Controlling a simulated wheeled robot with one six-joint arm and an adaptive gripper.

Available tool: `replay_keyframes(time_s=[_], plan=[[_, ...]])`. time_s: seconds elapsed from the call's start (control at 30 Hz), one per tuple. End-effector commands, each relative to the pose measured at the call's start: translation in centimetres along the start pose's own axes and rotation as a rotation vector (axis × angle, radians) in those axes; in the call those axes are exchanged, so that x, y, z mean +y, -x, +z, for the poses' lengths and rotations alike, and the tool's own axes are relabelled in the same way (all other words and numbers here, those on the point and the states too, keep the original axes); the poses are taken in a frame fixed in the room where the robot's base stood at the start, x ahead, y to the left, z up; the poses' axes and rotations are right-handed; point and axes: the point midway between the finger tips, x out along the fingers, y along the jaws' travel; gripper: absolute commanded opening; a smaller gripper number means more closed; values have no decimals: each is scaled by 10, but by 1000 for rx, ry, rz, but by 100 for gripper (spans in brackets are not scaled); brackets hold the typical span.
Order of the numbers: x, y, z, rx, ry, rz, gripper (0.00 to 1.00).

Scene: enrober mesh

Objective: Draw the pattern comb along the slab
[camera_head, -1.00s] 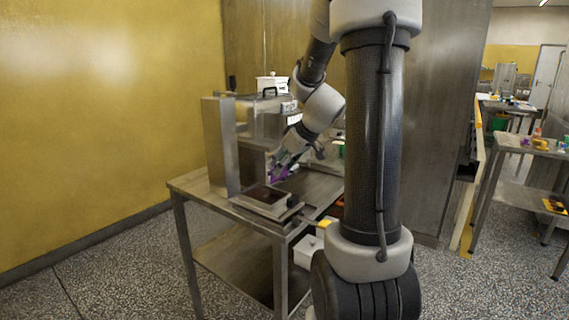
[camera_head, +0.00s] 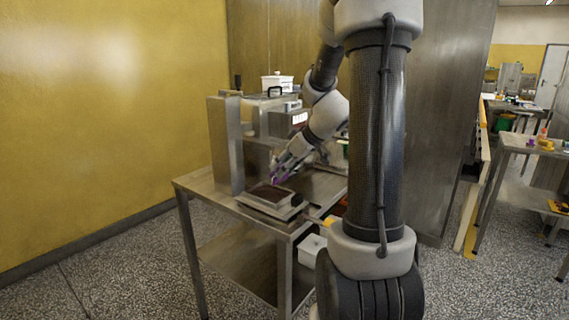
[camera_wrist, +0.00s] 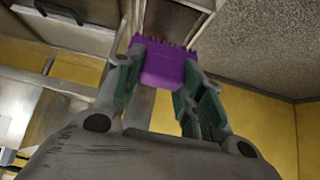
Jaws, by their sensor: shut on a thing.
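The purple pattern comb (camera_wrist: 165,72) is between the two fingers of my gripper (camera_wrist: 163,85) in the wrist view, its toothed edge pointing away from the palm. My gripper is shut on it. In the head view my gripper (camera_head: 282,170) is at the slab's far edge, with a bit of purple showing at its tip. The dark brown slab (camera_head: 270,194) lies in a shallow metal tray (camera_head: 255,206) on the steel table. In the wrist view a dark brown patch (camera_wrist: 172,22), probably the slab, shows beyond the teeth. I cannot tell whether the teeth touch it.
A tall steel housing (camera_head: 226,145) stands at the left of the tray, with a white pot (camera_head: 277,84) on the machine behind. A white bin (camera_head: 311,250) sits below the table's right side.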

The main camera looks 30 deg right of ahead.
Motion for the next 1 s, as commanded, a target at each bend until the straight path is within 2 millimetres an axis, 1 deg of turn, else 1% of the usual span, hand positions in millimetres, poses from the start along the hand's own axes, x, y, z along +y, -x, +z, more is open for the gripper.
replay_keyframes(time_s=[0.43, 0.5, 1.0], plan=[[0, -36, 33, -3, -3, -1, 18], [0, -42, 25, -1, 2, -1, 18], [0, -80, -16, -1, 2, -1, 18]])
